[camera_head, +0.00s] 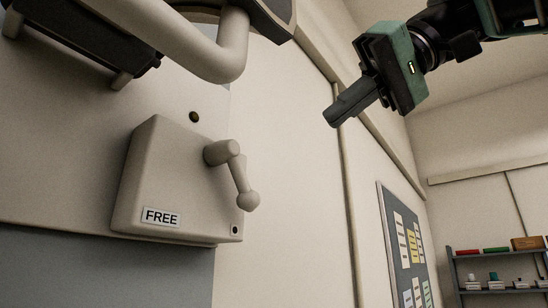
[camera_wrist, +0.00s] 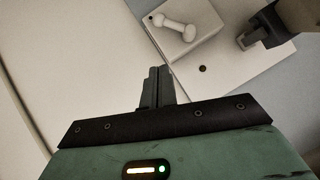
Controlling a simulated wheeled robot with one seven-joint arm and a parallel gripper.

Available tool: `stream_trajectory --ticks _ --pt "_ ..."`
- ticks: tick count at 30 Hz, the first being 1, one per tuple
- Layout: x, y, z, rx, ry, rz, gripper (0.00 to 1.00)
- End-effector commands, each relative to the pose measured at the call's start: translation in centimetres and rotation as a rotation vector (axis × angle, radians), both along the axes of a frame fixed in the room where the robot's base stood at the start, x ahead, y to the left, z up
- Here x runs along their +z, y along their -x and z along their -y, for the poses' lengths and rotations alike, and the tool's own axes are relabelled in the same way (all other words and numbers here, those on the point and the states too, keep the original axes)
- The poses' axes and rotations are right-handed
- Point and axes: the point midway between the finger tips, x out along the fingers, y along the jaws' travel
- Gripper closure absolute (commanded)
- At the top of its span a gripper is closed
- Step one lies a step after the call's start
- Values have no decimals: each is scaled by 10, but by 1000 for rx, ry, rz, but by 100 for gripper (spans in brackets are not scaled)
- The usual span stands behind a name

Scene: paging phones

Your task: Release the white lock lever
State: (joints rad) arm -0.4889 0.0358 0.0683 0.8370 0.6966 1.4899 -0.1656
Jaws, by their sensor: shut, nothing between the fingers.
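The white lock lever (camera_head: 240,178) sticks out of a cream lock box (camera_head: 160,170) on the wall panel in the head view. It slants down to the right and ends in a round knob. A label reading FREE (camera_head: 161,217) is on the box's lower left. My gripper (camera_head: 338,114) is shut and empty, up and to the right of the lever and apart from it. In the wrist view the lever (camera_wrist: 176,25) shows at the top, beyond my closed fingers (camera_wrist: 155,72).
A thick cream curved bar (camera_head: 190,45) with dark fittings juts out above the lock box. A notice board (camera_head: 408,245) and a shelf with small items (camera_head: 500,285) are at the right. The space between my gripper and the lever looks clear.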

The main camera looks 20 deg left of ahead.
Motion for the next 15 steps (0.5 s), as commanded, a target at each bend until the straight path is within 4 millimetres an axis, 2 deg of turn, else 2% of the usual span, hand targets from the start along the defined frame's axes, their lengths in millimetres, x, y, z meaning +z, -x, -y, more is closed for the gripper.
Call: stream_trajectory --ticks 1,3,15 --pt "9 3 1 7 -7 10 100" --pt "12 5 3 12 -11 17 100" --pt "10 5 0 13 -11 16 100"
